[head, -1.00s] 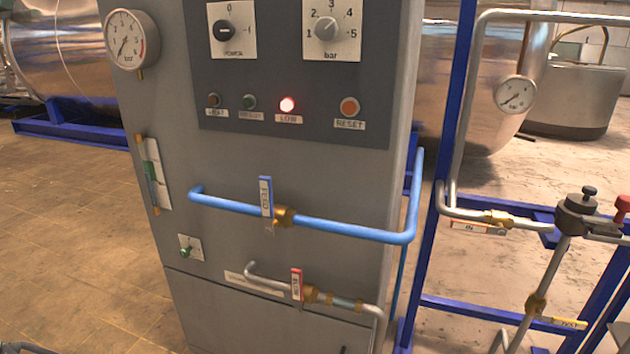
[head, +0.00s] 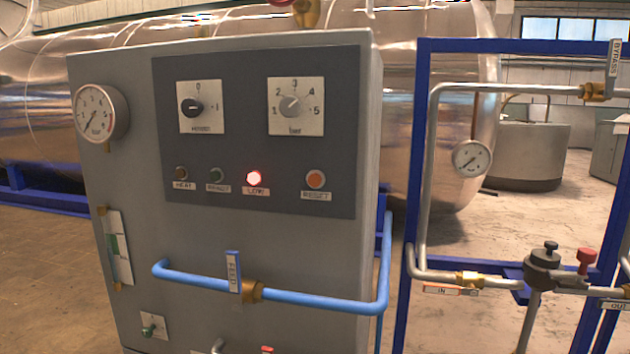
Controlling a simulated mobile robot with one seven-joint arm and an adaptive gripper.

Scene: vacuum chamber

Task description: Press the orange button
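The orange button (head: 316,179) is a small round button at the lower right of the dark panel (head: 240,110) on the grey cabinet (head: 185,245). A label reading RESET sits below it. To its left is a lit red lamp (head: 254,178) labelled LOW. Further left are a dark green indicator (head: 217,175) and a brown one (head: 181,174). My gripper is not in view, and nothing covers the orange button.
A blue pipe (head: 320,304) with a blue-handled FEED valve (head: 233,272) sticks out below the panel. Two knobs (head: 192,107) (head: 290,104) are above the buttons. A blue frame (head: 415,190) with piping and a gauge (head: 472,158) stands at the right.

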